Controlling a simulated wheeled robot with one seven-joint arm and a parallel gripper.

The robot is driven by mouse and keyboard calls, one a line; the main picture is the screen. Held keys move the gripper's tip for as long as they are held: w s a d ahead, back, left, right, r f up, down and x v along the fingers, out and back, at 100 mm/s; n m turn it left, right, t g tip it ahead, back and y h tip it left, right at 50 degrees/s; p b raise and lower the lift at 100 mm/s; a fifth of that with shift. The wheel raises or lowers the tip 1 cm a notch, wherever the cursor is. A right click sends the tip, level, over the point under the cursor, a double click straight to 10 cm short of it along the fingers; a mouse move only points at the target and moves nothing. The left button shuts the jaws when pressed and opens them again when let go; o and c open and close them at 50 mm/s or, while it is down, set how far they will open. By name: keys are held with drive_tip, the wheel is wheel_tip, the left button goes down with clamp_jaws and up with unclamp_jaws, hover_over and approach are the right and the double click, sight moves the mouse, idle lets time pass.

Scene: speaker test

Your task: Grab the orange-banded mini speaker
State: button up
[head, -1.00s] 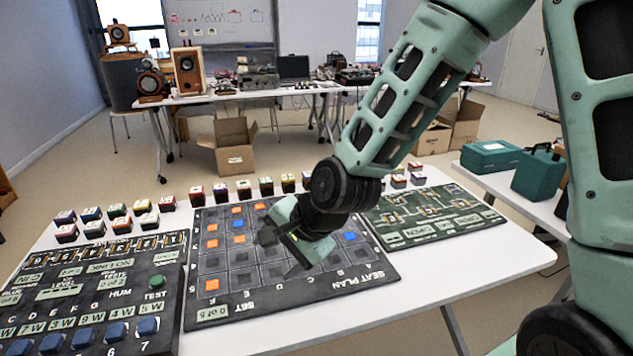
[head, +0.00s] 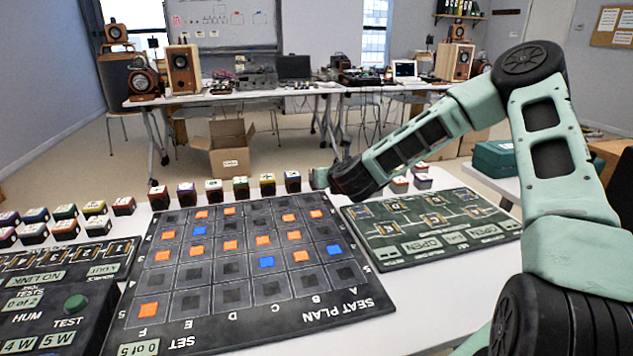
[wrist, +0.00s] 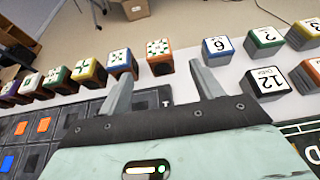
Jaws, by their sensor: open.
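The orange-banded mini speaker (wrist: 158,52) is a small cube with a green pattern on its white top, at the right end of a row of similar cubes in the wrist view. My gripper (wrist: 160,72) is open and empty. Its two fingers point toward this speaker, which shows between and just beyond the fingertips. I cannot tell whether they touch it. In the head view my gripper (head: 319,178) is at the right end of the row and hides this speaker.
A blue-banded cube (wrist: 122,62) stands close left of it, with a yellow-banded one (wrist: 89,71) beyond. Numbered cubes (wrist: 219,50) stand to the right. The seat plan board (head: 345,305) and a green circuit board (head: 465,243) lie on the white table.

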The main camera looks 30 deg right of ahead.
drive_tip(key=x, duration=1.2)
drive_tip(key=shift+w+a+b, duration=0.1)
drive_tip(key=shift+w+b, duration=0.1)
drive_tip(key=shift+b, duration=0.1)
drive_tip(key=c, duration=1.1)
drive_tip(key=shift+r, duration=0.1)
